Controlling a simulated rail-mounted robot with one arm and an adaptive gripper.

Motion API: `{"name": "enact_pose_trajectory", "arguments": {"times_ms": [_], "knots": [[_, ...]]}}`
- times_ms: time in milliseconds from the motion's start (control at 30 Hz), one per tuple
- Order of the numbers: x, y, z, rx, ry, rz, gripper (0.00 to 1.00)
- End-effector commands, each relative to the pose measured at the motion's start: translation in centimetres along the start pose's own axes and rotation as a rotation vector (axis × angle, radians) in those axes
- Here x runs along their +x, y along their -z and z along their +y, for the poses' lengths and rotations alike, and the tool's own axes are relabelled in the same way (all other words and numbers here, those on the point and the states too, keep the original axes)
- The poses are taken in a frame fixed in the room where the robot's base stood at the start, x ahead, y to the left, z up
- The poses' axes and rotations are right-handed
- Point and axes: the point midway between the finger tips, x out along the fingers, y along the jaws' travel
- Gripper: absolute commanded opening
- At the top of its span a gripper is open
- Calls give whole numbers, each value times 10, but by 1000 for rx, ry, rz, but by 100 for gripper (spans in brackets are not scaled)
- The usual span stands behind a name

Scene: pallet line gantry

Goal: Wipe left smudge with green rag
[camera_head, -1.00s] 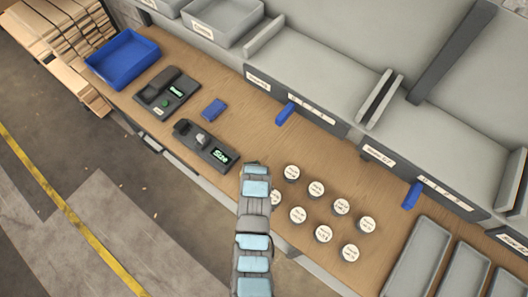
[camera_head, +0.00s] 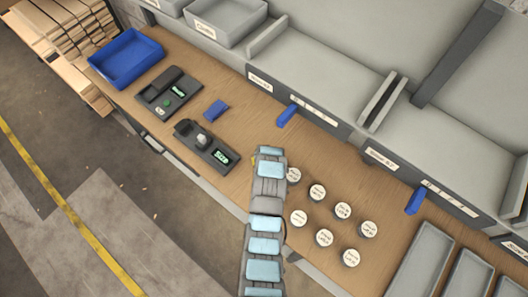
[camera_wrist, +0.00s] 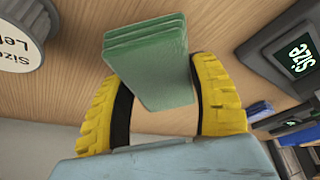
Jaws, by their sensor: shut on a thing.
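My gripper (camera_wrist: 158,78) has yellow ridged fingers and is shut on the green rag (camera_wrist: 150,50), a folded, layered pad, in the wrist view. The rag is held over the wooden bench, and I cannot tell whether it touches it. In the head view my arm hides both gripper and rag, near the bench's front edge between the Size device (camera_head: 208,145) and the white-lidded jars (camera_head: 317,193). I cannot make out any smudge in either view.
Several labelled jars stand right of my arm; one lid (camera_wrist: 20,35) is close in the wrist view. A device with a green button (camera_head: 167,92), a blue item (camera_head: 216,109) and a blue bin (camera_head: 125,58) are to the left. Grey trays (camera_head: 420,258) lie at right.

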Motion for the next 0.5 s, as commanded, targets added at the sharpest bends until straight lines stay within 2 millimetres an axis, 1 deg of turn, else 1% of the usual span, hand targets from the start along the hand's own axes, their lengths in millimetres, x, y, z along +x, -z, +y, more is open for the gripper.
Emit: {"name": "enact_pose_trajectory", "arguments": {"times_ms": [33, 500], "knots": [[-6, 2, 0, 0, 0, 0, 25], [-44, 18, 0, 0, 0, 0, 25]]}}
